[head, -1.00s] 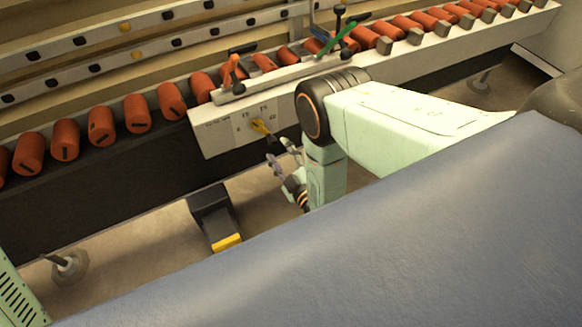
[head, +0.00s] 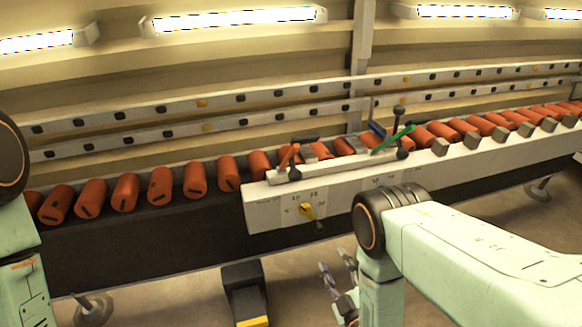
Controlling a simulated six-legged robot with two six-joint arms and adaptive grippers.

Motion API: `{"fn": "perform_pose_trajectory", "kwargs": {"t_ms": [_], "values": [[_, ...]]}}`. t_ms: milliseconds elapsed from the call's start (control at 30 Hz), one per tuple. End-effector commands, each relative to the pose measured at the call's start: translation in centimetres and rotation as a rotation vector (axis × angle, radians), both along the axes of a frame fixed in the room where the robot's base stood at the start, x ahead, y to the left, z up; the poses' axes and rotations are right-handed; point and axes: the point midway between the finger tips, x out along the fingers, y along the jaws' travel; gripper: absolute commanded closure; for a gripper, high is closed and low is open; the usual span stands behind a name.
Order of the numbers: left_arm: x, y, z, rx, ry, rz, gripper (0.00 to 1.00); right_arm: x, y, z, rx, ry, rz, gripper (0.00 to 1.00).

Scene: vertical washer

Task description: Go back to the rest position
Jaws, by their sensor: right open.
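My right gripper (head: 338,270) shows in the lower middle of the head view, beside my right forearm. Its fingers are apart and nothing shows between them. It is below and in front of the white control panel (head: 263,209), apart from it. A yellow knob (head: 306,210) sits on that panel. My left arm shows only in part at the left edge of the view, and its gripper is out of view.
The washer carries a row of orange rollers (head: 159,185). An orange-handled lever (head: 289,157) and a green-handled lever (head: 394,139) stand above the panel. A black pedal (head: 243,284) with a yellow edge is on the floor. Bare floor lies around it.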

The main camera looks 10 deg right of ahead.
Motion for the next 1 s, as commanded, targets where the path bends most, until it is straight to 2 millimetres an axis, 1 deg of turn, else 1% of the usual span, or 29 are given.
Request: {"fn": "perform_pose_trajectory", "kwargs": {"t_ms": [100,133,167,200,267,300,333,367,400,467,500,533,567,600,667,700,767,800,867,900,967,1000], "values": [[0.0,0.0,0.0,0.000,0.000,0.000,0.60,0.0,0.0,-0.1,0.021,0.006,0.000,0.54],[0.0,0.0,0.0,0.000,0.000,0.000,0.60,0.0,0.0,-0.5,0.040,0.023,-0.001,0.54],[0.0,0.0,0.0,0.000,0.000,0.000,0.60,0.0,0.0,-1.1,0.063,0.051,-0.001,0.54],[0.0,0.0,0.0,0.000,0.000,0.000,0.60,-0.3,0.0,-2.1,0.099,0.104,-0.005,0.54],[0.0,0.0,0.0,0.000,0.000,0.000,0.60,-1.7,0.0,-4.4,0.162,0.228,-0.019,0.54],[0.0,0.0,0.0,0.000,0.000,0.000,0.60,-3.3,-0.1,-6.3,0.208,0.333,-0.038,0.54],[0.0,0.0,0.0,0.000,0.000,0.000,0.60,-4.7,-0.1,-7.5,0.244,0.416,-0.056,0.54],[0.0,0.0,0.2,0.000,0.000,0.000,0.60,-6.0,-0.2,-8.5,0.278,0.497,-0.077,0.54],[0.0,0.0,0.4,0.000,0.000,0.000,0.60,-7.9,-0.3,-9.4,0.321,0.600,-0.110,0.54],[0.0,0.0,0.9,0.000,0.000,0.000,0.60,-10.7,-0.4,-10.1,0.381,0.748,-0.167,0.54],[0.0,0.0,1.3,0.000,0.000,0.000,0.60,-12.7,-0.5,-10.3,0.417,0.845,-0.211,0.54],[0.0,0.0,1.6,0.000,0.000,0.000,0.60,-14.3,-0.6,-10.2,0.443,0.917,-0.246,0.54],[0.0,0.0,1.9,0.000,0.000,0.000,0.60,-15.8,-0.7,-9.9,0.468,0.985,-0.283,0.54],[0.0,0.0,2.4,0.000,0.000,0.000,0.60,-18.0,-0.8,-9.2,0.498,1.076,-0.338,0.54],[0.0,0.0,3.2,0.000,0.000,0.000,0.60,-21.3,-0.9,-7.6,0.537,1.207,-0.424,0.54],[0.0,0.0,3.8,0.000,0.000,0.000,0.60,-23.4,-0.9,-6.0,0.559,1.290,-0.484,0.54],[0.0,0.0,4.8,0.000,0.000,0.000,0.60,-26.3,-0.9,-3.3,0.585,1.399,-0.570,0.54],[0.0,0.0,5.4,0.000,0.000,0.000,0.60,-28.0,-0.9,-1.4,0.594,1.459,-0.619,0.54],[0.0,0.0,6.4,0.000,0.000,0.000,0.60,-29.7,-0.9,1.7,0.603,1.526,-0.674,0.54],[0.0,0.0,7.0,0.000,0.000,0.000,0.60,-30.4,-0.8,3.7,0.604,1.556,-0.695,0.54],[0.0,0.0,7.8,0.000,0.000,0.000,0.60,-30.3,-0.8,6.0,0.606,1.561,-0.699,0.54],[0.0,0.0,8.2,0.000,0.000,0.000,0.60,-29.7,-0.8,7.1,0.610,1.548,-0.693,0.54]]}}
